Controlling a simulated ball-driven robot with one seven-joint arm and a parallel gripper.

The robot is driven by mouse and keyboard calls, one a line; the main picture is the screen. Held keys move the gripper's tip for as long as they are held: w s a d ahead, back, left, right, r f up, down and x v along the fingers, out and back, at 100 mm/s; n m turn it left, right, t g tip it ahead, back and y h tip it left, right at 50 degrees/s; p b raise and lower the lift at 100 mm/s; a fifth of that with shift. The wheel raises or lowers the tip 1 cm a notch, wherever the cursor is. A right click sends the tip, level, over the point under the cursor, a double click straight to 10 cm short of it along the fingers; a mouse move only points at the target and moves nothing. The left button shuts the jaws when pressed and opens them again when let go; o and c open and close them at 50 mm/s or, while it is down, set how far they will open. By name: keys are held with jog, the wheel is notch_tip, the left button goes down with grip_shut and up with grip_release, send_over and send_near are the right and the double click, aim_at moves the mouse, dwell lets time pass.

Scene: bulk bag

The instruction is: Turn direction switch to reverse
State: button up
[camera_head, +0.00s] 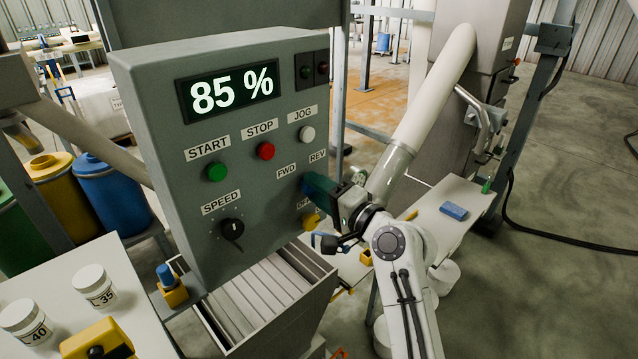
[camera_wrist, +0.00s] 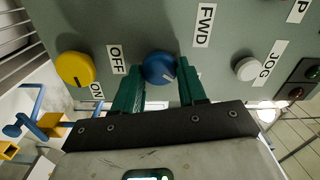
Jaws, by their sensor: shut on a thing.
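The blue direction switch (camera_wrist: 158,67) is a round knob on the grey panel. It sits between the two green fingers of my gripper (camera_wrist: 162,82), which is shut on it. A small pale mark shows on the knob's lower right in the wrist view, on the side away from the FWD label (camera_wrist: 204,25). In the head view my gripper (camera_head: 314,187) reaches the panel just below the FWD label (camera_head: 287,171) and the REV label (camera_head: 318,156), and it hides most of the knob. The REV label is not visible in the wrist view.
A yellow knob (camera_head: 311,219) with ON and OFF labels is just below my gripper. The white JOG button (camera_head: 307,134), red STOP button (camera_head: 265,151), green START button (camera_head: 216,172) and black SPEED dial (camera_head: 232,229) share the panel. The display (camera_head: 228,91) reads 85 %.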

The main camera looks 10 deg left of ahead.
jog(key=shift+d+m, duration=0.1)
jog(key=shift+m, duration=0.2)
jog(key=o, duration=1.1)
jog(key=shift+c, duration=0.2)
jog(key=b+v, duration=0.2)
jog(key=v, duration=0.8)
jog(key=shift+s+d, duration=0.25)
jog(key=shift+f, duration=0.1)
